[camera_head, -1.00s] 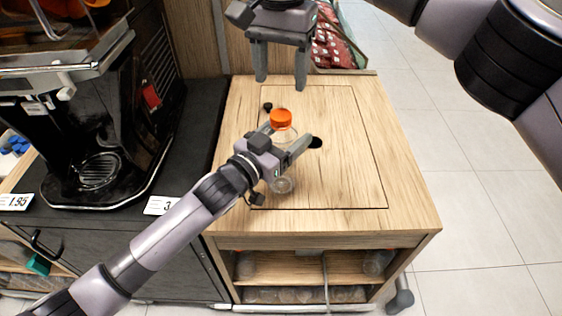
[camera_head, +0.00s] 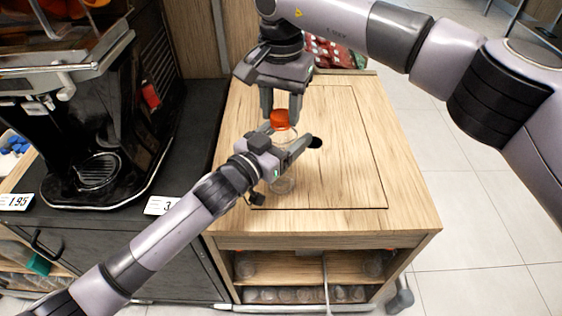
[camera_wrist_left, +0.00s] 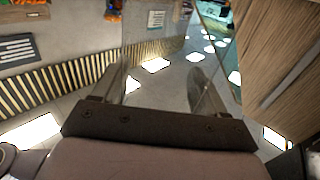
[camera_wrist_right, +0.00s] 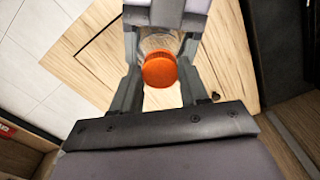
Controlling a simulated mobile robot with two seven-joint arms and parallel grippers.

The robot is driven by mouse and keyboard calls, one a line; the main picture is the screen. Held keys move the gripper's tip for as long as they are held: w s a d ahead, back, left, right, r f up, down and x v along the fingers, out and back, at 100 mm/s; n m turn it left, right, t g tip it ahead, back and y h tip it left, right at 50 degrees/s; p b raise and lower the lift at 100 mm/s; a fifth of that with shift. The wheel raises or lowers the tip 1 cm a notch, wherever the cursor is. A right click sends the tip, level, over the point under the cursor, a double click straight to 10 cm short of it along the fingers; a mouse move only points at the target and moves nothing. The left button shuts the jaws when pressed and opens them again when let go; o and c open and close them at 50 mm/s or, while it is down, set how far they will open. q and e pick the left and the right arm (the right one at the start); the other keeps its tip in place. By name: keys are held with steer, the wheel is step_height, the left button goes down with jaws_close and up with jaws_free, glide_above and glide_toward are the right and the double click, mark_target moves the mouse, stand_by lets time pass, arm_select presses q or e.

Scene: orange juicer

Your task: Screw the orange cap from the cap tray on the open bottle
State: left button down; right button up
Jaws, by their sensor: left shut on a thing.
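The clear bottle (camera_head: 283,182) stands upright on the wooden cabinet top. My left gripper (camera_head: 291,136) is shut around its upper body; the clear bottle is hard to make out in the left wrist view. An orange cap (camera_head: 279,119) sits on the bottle's mouth; it also shows in the right wrist view (camera_wrist_right: 159,71). I cannot tell how tightly it is screwed on. My right gripper (camera_head: 281,118) points down from above, with one finger on each side of the cap. In the right wrist view its fingers look open, with narrow gaps beside the cap.
A black juicer machine (camera_head: 95,120) stands on the dark counter at left. A container with blue items (camera_head: 17,145) is at the far left. The cabinet top (camera_head: 350,175) has a dark hole (camera_head: 316,142) and is clear at right. Several bottles stand on the shelf below (camera_head: 300,294).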

steer(key=c, duration=0.6)
steer(key=m, duration=0.4)
steer(key=shift+m, duration=0.4)
steer(key=m, duration=0.4)
steer(key=shift+m, duration=0.3)
steer(key=m, duration=0.4)
steer(key=shift+m, duration=0.3)
steer(key=m, duration=0.4)
steer(key=shift+m, duration=0.3)
steer(key=m, duration=0.4)
steer(key=shift+m, duration=0.3)
steer(key=m, duration=0.4)
steer(key=shift+m, duration=0.3)
steer(key=m, duration=0.4)
steer(key=shift+m, duration=0.3)
steer(key=m, duration=0.4)
steer(key=shift+m, duration=0.4)
steer(key=o, duration=1.1)
steer(key=shift+o, duration=0.2)
